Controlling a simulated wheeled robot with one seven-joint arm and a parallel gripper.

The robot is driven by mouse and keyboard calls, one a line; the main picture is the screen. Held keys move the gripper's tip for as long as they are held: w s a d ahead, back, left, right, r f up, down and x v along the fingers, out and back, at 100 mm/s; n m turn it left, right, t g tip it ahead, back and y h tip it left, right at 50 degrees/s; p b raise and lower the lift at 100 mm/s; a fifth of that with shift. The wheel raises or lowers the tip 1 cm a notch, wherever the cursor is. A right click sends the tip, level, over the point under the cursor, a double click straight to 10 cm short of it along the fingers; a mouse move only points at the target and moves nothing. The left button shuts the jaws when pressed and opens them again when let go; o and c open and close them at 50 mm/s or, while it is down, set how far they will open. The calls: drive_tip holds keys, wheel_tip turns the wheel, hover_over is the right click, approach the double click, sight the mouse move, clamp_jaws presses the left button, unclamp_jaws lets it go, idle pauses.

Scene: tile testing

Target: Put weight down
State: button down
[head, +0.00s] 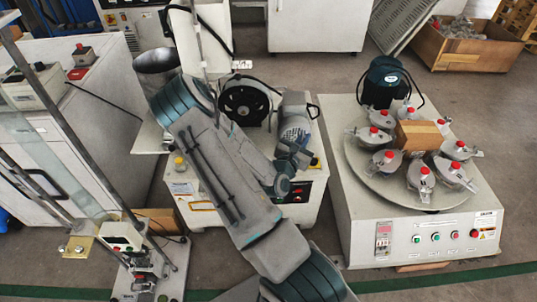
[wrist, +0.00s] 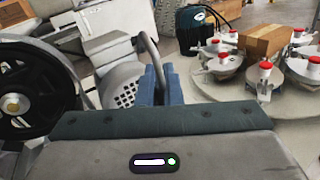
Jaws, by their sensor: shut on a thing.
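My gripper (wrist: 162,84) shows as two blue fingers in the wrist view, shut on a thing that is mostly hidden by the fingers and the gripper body. I take it to be the weight, but its shape is not clear. A grey curved bar (wrist: 150,50) rises at the fingers; I cannot tell if it belongs to the held thing. In the head view my gripper (head: 289,172) is at the right front of the middle machine, beside its grey motor (head: 295,130), left of the turntable. Several metal weight-like pieces with red knobs (head: 424,183) stand on the round turntable (head: 380,187).
A wooden block (head: 418,134) sits mid-turntable, with a dark green motor (head: 384,82) behind. A black wheel (head: 245,104) stands left of the grey motor. The turntable machine's white cabinet (head: 425,245) has front buttons. A wooden crate (head: 465,50) stands at the back right.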

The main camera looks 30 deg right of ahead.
drive_tip(key=w+a+f, duration=0.2)
drive_tip(key=w+a+f+b, duration=0.1)
drive_tip(key=w+f, duration=0.1)
drive_tip(key=w, duration=0.1)
drive_tip(key=w+a+f+b, duration=0.1)
drive_tip(key=w+a+f, duration=0.1)
drive_tip(key=w, duration=0.1)
drive_tip(key=shift+w+a+f, duration=0.1)
drive_tip(key=shift+w+a, duration=0.15)
drive_tip(key=shift+a, duration=0.1)
drive_tip(key=shift+f+b, duration=1)
drive_tip(key=shift+f, duration=0.9)
drive_tip(key=shift+f, duration=0.2)
drive_tip(key=c, duration=1.6)
unclamp_jaws()
